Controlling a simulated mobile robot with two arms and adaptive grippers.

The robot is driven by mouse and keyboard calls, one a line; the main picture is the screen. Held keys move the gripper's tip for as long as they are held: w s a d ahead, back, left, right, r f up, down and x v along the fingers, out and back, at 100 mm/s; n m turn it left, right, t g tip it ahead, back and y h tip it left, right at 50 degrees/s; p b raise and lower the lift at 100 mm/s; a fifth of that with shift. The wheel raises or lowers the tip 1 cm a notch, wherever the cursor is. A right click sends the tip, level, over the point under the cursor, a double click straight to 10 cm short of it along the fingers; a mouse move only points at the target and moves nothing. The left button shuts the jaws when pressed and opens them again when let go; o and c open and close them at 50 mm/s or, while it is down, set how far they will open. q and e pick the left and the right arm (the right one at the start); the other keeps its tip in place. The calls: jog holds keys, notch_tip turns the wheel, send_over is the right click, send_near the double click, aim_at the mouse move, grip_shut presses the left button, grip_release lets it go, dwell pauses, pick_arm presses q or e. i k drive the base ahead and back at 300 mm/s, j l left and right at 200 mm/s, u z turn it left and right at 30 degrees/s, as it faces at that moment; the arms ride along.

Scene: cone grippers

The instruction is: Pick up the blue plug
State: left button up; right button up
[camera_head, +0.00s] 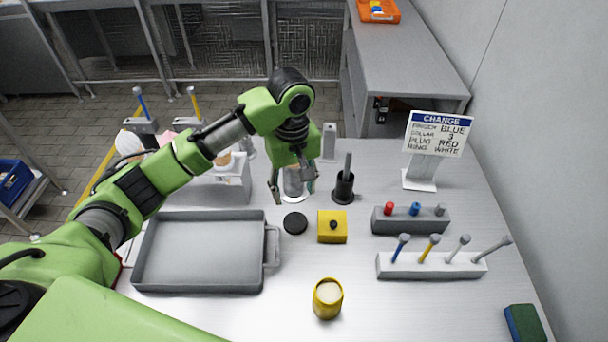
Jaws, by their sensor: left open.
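The blue plug (415,208) stands in the grey block (440,225) at the right of the table, between a red plug (389,207) and a grey plug (440,210). My left gripper (292,190) is open and points down over the back middle of the table, well to the left of the blue plug. A pale, glassy object (293,184) shows between its fingers; I cannot tell whether they touch it. My right gripper is not in view.
A sign (438,133) stands behind the block, and a white rack (430,269) with several tilted pins stands in front. A black holder (344,190) with a grey rod and a yellow box (332,232) lie between gripper and block. A grey tray (200,285) is at left.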

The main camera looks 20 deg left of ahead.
aim_at(415, 208)
jog(key=k, duration=1.5)
